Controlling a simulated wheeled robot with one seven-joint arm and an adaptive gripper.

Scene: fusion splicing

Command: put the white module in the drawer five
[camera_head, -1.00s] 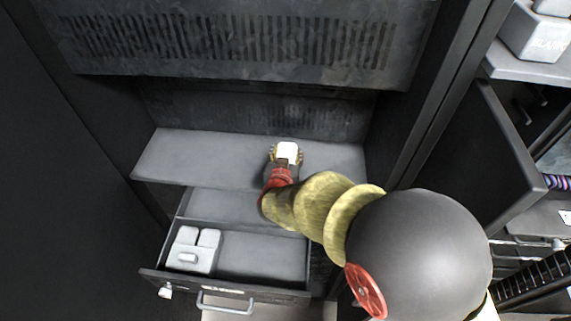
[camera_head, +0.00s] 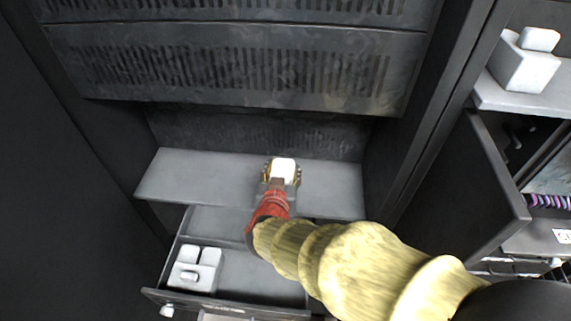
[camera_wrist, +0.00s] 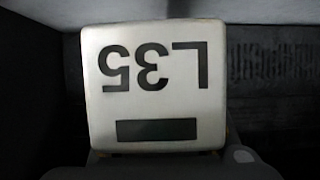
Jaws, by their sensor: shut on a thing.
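A white module (camera_head: 284,168) is held in my gripper (camera_head: 282,180) over the grey shelf in the head view. In the wrist view the module (camera_wrist: 152,88) fills the middle, with "L35" upside down and a dark bar on its face; the fingers are mostly hidden there. An open drawer (camera_head: 238,268) is below the shelf at the lower left. My gripper is above and behind it. Its number cannot be read from here.
White blocks (camera_head: 195,270) sit in the drawer's left part; its right part looks empty. The grey shelf (camera_head: 190,178) overhangs the drawer's back. A dark cabinet door (camera_head: 465,195) stands open at right, with a white block (camera_head: 525,65) on a ledge above it.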

